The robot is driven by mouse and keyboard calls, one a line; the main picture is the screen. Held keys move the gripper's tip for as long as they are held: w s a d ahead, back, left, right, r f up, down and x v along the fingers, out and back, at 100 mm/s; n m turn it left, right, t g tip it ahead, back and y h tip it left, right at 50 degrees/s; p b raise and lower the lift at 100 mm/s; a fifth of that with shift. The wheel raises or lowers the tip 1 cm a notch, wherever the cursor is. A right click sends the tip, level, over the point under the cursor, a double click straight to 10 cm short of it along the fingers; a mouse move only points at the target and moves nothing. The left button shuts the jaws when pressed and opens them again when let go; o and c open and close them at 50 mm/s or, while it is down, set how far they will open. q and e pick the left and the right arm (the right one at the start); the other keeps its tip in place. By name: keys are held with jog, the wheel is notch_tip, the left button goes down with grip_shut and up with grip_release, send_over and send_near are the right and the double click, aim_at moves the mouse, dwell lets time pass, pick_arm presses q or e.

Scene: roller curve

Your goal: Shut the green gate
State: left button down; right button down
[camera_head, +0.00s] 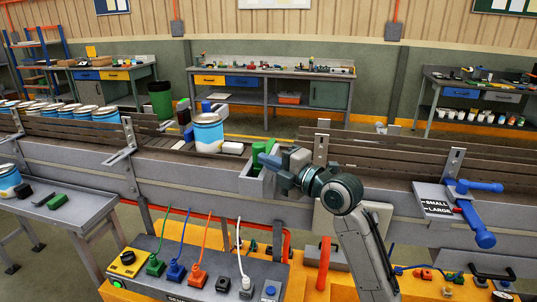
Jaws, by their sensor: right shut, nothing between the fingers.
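A green part (257,151), which looks like the green gate, stands at the near side of the conveyor, just right of the middle can. My right arm reaches up from the lower right. Its gripper (267,161) is shut and empty at the green part, seemingly against or just in front of it. The gripper hides some of the green part, so I cannot tell if they touch or how far the gate stands open. My left gripper is not in view.
A blue-and-white can (207,133) stands on the conveyor (180,170) left of the gate. More cans (92,112) stand farther left. A control box (190,275) with coloured cables is in front. A blue lever (478,212) is at right beside a SMALL/LARGE plate (435,204).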

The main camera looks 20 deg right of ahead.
jog(key=shift+w, duration=0.2)
jog(key=w+d+b, duration=0.1)
jog(key=w, duration=0.1)
jog(key=w+d+b, duration=0.1)
jog(key=w+b, duration=0.1)
jog(key=w+d+b, duration=0.2)
jog(key=shift+d+f, duration=0.1)
jog(key=shift+f, duration=0.15)
jog(key=shift+d+r, duration=0.15)
jog(key=shift+r, duration=0.2)
